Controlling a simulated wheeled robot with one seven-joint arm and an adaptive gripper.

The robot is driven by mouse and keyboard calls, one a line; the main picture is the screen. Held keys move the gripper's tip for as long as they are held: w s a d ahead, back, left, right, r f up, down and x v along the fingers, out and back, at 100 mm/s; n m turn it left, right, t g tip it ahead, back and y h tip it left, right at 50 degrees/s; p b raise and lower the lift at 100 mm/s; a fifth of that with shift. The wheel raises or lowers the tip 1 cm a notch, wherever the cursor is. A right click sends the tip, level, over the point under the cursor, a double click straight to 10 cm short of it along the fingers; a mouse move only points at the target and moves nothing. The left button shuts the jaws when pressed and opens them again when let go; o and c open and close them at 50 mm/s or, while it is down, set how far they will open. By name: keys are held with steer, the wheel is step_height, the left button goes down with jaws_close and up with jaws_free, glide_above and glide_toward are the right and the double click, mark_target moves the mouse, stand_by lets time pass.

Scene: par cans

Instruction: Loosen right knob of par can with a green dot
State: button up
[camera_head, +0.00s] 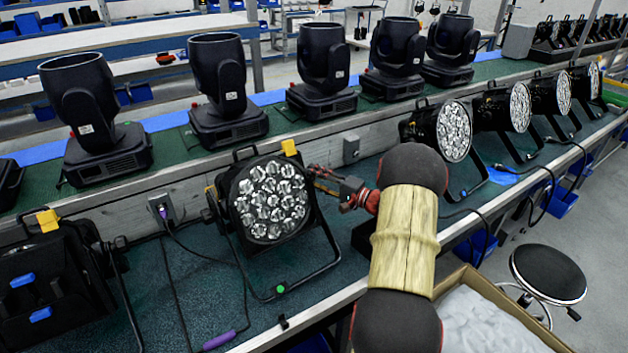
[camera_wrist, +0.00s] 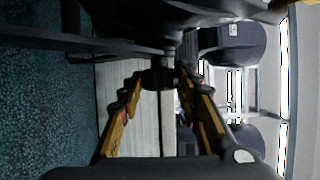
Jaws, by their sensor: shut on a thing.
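The par can (camera_head: 268,199) with several round lenses stands on the green bench in the middle of the head view. The green dot (camera_head: 280,289) is on the front of its floor bracket. My gripper (camera_head: 317,173) reaches its right side from the right. In the wrist view my gripper (camera_wrist: 160,78) has its two yellow-and-black fingers on either side of the dark right knob (camera_wrist: 159,77), with the tips closed on it. In the head view the knob is hard to make out behind the fingers.
Black moving-head lights (camera_head: 325,70) line the raised shelf behind. A cable with a purple plug (camera_head: 219,340) lies in front. A cardboard box (camera_head: 480,310) and a stool (camera_head: 548,273) are at the lower right.

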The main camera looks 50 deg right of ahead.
steer(key=shift+f, duration=0.2)
stand_by(0.4)
steer(key=o, duration=1.1)
steer(key=shift+r, duration=0.1)
steer(key=shift+o, duration=0.3)
steer(key=s+d, duration=0.1)
steer(key=s, duration=1.1)
steer(key=shift+d+f, duration=0.3)
steer(key=shift+f, duration=0.05)
